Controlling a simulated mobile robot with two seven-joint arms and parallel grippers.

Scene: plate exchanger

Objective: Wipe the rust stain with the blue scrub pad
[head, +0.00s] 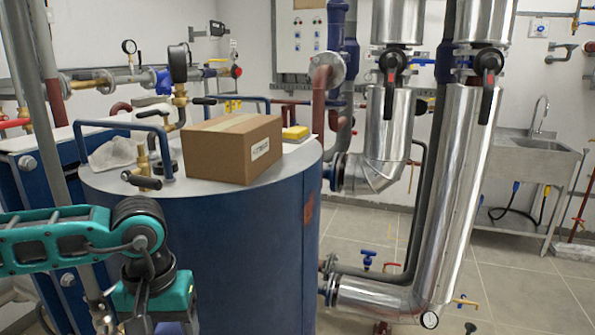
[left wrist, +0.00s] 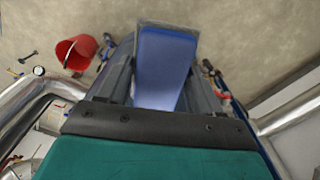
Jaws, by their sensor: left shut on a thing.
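The rust stain (head: 309,209) is a reddish-brown patch on the side of the blue round tank (head: 245,255), near its right edge in the head view. My left gripper (left wrist: 160,88) is shut on the blue scrub pad (left wrist: 165,60), which sticks out between its dark fingers in the left wrist view. In the head view my left arm is at the lower left, in front of the tank and left of the stain; the fingers and pad cannot be made out there. My right gripper is in neither view.
Silver pipes (head: 455,190) rise right of the tank. A red bucket (left wrist: 75,52) stands on the floor.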

